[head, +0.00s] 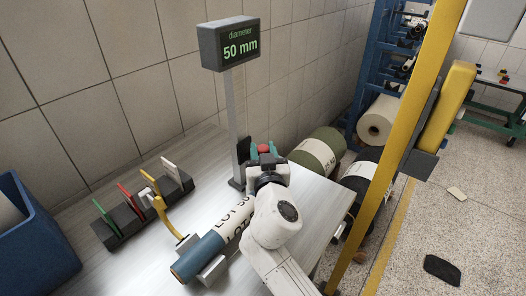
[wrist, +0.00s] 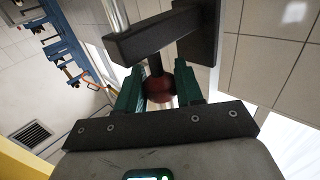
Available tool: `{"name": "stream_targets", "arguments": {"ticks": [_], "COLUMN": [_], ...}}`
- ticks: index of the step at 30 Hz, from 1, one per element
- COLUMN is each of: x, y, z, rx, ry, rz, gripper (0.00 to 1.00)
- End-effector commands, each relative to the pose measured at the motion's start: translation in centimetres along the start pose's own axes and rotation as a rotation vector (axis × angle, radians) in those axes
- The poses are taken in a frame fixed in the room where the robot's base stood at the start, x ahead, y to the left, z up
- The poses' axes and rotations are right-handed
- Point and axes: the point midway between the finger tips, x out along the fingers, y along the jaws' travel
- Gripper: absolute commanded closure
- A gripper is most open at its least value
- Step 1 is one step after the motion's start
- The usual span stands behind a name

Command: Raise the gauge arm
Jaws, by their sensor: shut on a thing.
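The gauge's dark display box (head: 230,45) reads "diameter 50 mm" and stands on a grey post (head: 236,110) on the table. In the wrist view the dark gauge arm (wrist: 155,42) carries a stem with a red knob (wrist: 159,88). My gripper (wrist: 160,92) has its green fingers on either side of the knob and is shut on it. In the head view the red knob (head: 264,148) shows between the fingertips, beside the post. A roll with a blue end and a white "LOT" wrap (head: 208,251) lies below. My arm hides its right part and the gauge's lower part.
A dark rack (head: 122,220) with several coloured tabs and a yellow bent piece (head: 160,210) stand left of the roll. A blue bin (head: 38,240) is at far left. A yellow post (head: 400,130) and large rolls (head: 319,150) are at right. The tiled wall is close behind.

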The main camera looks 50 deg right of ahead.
Motion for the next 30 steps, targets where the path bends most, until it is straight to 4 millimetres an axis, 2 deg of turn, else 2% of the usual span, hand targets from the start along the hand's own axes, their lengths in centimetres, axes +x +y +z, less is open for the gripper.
{"name": "stream_targets", "arguments": {"ticks": [5,8,21,25,30], "x": [0.0,0.0,0.0,0.0,0.0], "y": [0.0,0.0,-0.1,-0.1,-0.1], "z": [-0.1,-1.0,-11.5,-13.6,-14.6], "rx": [0.0,0.001,0.003,0.002,0.001], "ry": [0.0,0.002,0.007,0.007,0.004], "rz": [0.0,0.0,-0.002,-0.002,-0.002], "gripper": [1.0,1.0,1.0,1.0,1.0]}}
